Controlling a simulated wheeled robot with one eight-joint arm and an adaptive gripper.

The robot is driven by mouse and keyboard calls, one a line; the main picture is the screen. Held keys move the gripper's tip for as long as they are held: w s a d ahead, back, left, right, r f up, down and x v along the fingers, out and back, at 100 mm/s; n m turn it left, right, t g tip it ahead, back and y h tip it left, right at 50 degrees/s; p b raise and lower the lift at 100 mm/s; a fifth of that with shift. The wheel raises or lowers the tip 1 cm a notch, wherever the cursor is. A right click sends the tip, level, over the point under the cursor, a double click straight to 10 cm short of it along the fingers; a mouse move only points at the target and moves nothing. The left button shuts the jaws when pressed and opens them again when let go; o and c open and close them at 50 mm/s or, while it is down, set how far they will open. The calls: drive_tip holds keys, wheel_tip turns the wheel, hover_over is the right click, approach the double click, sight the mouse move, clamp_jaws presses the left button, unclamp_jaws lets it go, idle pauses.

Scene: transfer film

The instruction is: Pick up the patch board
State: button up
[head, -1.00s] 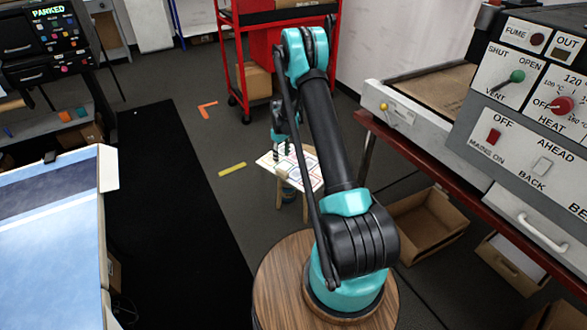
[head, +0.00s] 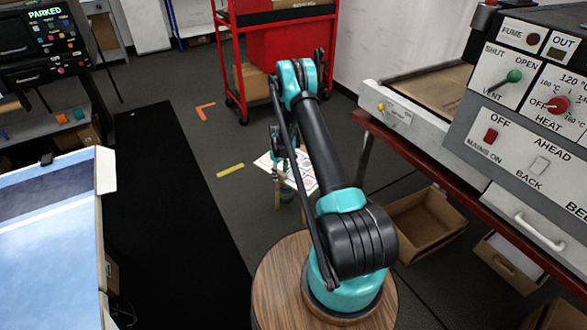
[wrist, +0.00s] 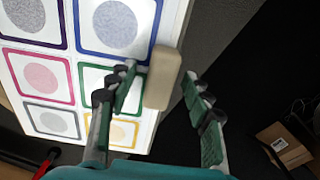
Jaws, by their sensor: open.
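The patch board (head: 304,182) is a flat white panel with coloured square outlines, on a small wooden-legged stand beyond my arm's base in the head view. My arm hides part of it. In the wrist view the board (wrist: 68,57) fills the left side, with round patches inside blue, green, pink, grey and yellow squares. A beige tab (wrist: 163,77) sits at its right edge. My gripper (wrist: 157,80) is open, its fingers on either side of the tab. The left fingers overlap the board in the picture; the right fingers are over dark floor. I cannot tell whether they touch the tab.
A red cart (head: 278,50) stands behind. A grey machine with a control panel (head: 530,110) is at the right, with cardboard boxes (head: 425,222) below. A black mat (head: 165,210) and a blue-topped unit (head: 50,240) are at the left.

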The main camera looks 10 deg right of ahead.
clamp_jaws()
idle(0.3)
idle(0.4)
